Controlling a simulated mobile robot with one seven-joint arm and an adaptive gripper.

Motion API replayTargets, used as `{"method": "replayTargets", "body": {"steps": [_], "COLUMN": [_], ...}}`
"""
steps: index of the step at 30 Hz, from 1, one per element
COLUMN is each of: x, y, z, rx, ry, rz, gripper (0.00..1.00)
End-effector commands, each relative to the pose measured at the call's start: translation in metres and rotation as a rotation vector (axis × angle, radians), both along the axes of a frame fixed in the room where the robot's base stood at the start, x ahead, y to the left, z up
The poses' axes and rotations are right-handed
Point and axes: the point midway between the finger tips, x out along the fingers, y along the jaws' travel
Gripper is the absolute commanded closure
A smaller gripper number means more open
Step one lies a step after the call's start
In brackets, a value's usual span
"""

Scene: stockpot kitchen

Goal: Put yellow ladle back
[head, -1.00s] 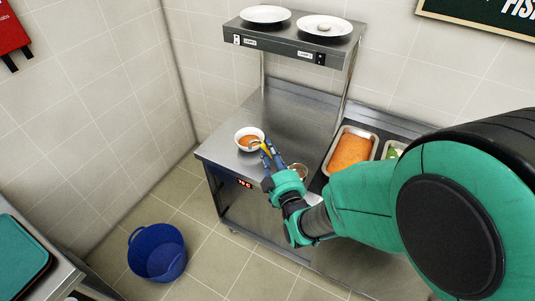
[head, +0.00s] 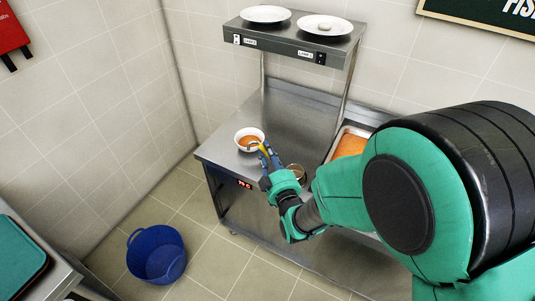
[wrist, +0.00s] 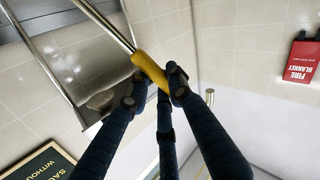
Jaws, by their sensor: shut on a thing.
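The yellow ladle (wrist: 150,68) has a yellow grip and a long metal shaft that runs to the upper left in the wrist view. My gripper (wrist: 157,86) is shut on the yellow grip, its dark fingers on either side. In the head view my gripper (head: 268,156) is at the counter's left part, just right of a white bowl (head: 240,143) of orange soup. The ladle's lower end appears at the bowl's right rim; whether it touches is too small to tell.
A round metal pot (head: 297,173) stands right of my gripper on the steel counter (head: 285,115). An orange-filled tray (head: 350,143) is partly hidden by my arm. A shelf (head: 285,38) with two plates overhangs the back. A blue tub (head: 156,252) is on the floor.

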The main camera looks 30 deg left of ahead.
Motion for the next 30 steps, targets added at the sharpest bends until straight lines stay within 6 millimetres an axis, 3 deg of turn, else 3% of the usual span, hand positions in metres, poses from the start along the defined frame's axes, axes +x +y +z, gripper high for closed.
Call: {"method": "replayTargets", "body": {"steps": [15,16,19,30], "x": [0.0002,0.0000,0.0001,0.0000], "y": [0.0003,0.0000,0.0001,0.0001], "z": [-0.0061,-0.0068,-0.0059,-0.0048], "rx": [0.002,0.001,0.001,0.002], "ry": [-0.002,-0.001,-0.001,-0.002], "rz": [0.001,0.000,0.000,0.000], "gripper": [1.00,0.78,0.61,0.61]}}
